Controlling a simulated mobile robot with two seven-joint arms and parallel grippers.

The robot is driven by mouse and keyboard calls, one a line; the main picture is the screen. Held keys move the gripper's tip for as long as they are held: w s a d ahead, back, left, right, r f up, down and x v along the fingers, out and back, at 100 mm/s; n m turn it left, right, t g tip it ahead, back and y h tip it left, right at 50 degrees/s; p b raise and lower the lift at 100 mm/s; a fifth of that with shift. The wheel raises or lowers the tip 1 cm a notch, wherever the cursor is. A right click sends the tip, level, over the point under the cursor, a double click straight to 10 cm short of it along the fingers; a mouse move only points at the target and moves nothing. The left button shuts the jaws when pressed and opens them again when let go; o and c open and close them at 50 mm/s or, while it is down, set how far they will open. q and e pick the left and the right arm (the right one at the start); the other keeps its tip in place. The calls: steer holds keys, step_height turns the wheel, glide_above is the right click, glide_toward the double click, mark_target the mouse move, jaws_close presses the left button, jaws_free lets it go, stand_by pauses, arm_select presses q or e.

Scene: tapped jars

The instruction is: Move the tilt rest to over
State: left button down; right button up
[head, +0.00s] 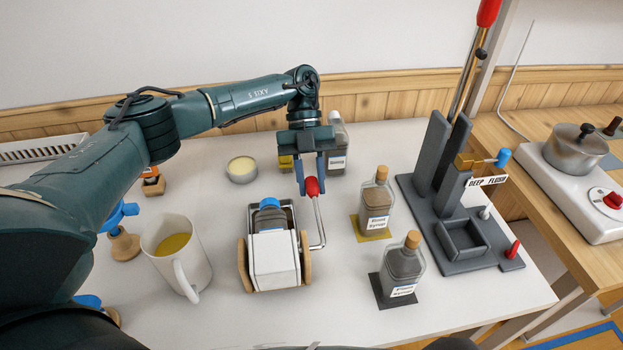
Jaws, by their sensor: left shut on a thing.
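The tilt rest (274,262) stands on the white table in the middle of the head view. It has a white front, a grey frame and round wooden side plates. A jar with a blue cap (269,203) lies in it, its lower part hidden by the white front. A bent metal crank rises from the rest's right side to a red knob (312,187). My left gripper (311,180) points down from above and is shut on the red knob. My right gripper is not in view.
A cream mug (178,258) stands left of the rest. Two labelled bottles, one on a mustard mat (371,236) and one on a dark mat (393,299), stand to the right. Beyond them is a grey stand (463,262) with a "DEEP FLUSH" sign. A candle-like tin (242,170) sits behind.

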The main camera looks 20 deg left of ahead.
arm_select(q)
steer(key=shift+s+a+f, duration=0.15)
steer(key=shift+f, duration=0.25)
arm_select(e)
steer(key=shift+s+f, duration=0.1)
arm_select(q)
steer(key=c, duration=1.6)
jaws_free()
steer(key=o, duration=0.4)
steer(key=shift+r, duration=0.1)
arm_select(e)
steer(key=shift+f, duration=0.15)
arm_select(q)
steer(key=shift+w+r, duration=0.15)
steer(key=shift+w, duration=0.05)
steer(key=shift+w+r, duration=0.2)
steer(key=shift+r, duration=0.05)
steer(key=p+v, duration=0.2)
steer(key=v, duration=0.9)
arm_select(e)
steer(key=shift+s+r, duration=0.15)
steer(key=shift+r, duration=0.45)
